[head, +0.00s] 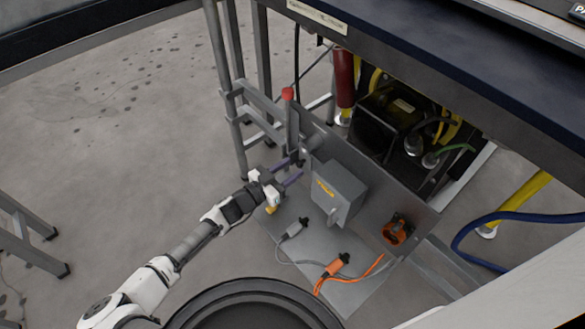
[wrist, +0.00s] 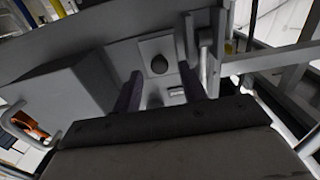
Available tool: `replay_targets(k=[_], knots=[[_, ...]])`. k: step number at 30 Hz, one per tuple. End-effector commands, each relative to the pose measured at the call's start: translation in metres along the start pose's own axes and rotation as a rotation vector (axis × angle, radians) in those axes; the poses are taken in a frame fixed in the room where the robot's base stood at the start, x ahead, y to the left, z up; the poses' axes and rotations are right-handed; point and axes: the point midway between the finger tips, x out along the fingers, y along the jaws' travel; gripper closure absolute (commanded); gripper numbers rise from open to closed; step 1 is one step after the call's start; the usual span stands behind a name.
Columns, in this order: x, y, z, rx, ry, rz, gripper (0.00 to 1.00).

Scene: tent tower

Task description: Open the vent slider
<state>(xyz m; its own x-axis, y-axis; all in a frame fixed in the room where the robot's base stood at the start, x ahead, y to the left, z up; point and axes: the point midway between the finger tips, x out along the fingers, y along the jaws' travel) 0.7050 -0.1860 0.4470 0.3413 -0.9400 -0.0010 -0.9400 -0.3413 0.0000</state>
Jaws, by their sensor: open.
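A round dark knob (wrist: 159,64) on a pale square plate shows in the wrist view, ahead of and between my two fingers. It looks like the vent slider's handle, but I cannot tell for sure. In the head view, a knob (head: 308,143) sticks out from the grey panel (head: 403,206) left of the grey box. My gripper (head: 294,168) is open and empty, its two dark fingers pointing at the panel just below this knob. It also shows in the wrist view (wrist: 160,72). The fingers appear apart from the knob; the exact gap is unclear.
A grey box (head: 338,190) with a handle stands right of my gripper. A red-tipped post (head: 288,95) rises behind it. Grey and orange cable plugs (head: 335,266) lie on the lower plate, near an orange socket (head: 396,232). Metal frame legs (head: 232,100) stand left; open floor lies beyond.

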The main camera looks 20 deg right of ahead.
Motion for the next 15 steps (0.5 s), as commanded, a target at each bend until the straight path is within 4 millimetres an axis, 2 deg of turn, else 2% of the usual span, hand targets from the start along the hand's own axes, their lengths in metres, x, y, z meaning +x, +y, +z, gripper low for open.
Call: replay_targets(k=[5,14,15], knots=[[0.0137,0.0006,-0.0001,-0.001,0.001,0.001,0.58],[0.0151,0.0003,-0.0001,-0.001,0.0,0.0,0.58],[0.0151,0.0003,-0.0001,-0.001,0.0,0.0,0.63]])
